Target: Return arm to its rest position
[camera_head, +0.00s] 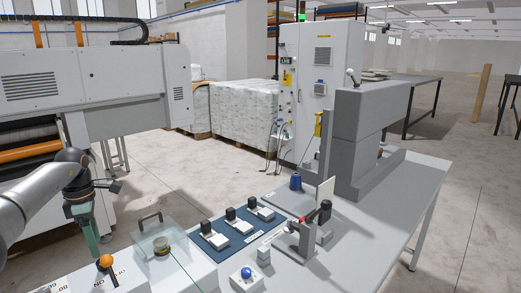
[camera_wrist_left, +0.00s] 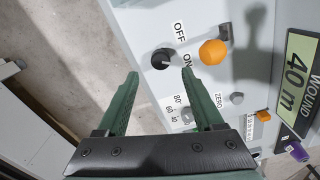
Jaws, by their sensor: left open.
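My left gripper (camera_head: 92,252) hangs at the lower left of the head view, over the edge of a white control panel (camera_head: 75,283). In the left wrist view its two green fingers (camera_wrist_left: 160,74) are apart, with nothing held between them. A black rotary switch (camera_wrist_left: 162,59) marked OFF and ON lies just beyond the fingertips. An orange ball knob (camera_wrist_left: 212,52) is just right of the switch; it also shows in the head view (camera_head: 106,261). I cannot tell whether a finger touches the panel. My right gripper is not in view.
The panel carries a display (camera_wrist_left: 297,75) reading 40 m, a grey button (camera_wrist_left: 237,98) and a purple knob (camera_wrist_left: 298,151). A clear cover (camera_head: 160,246) stands to the right. A grey machine (camera_head: 85,85) stands behind my arm. Bare floor (camera_wrist_left: 65,60) lies left of the panel.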

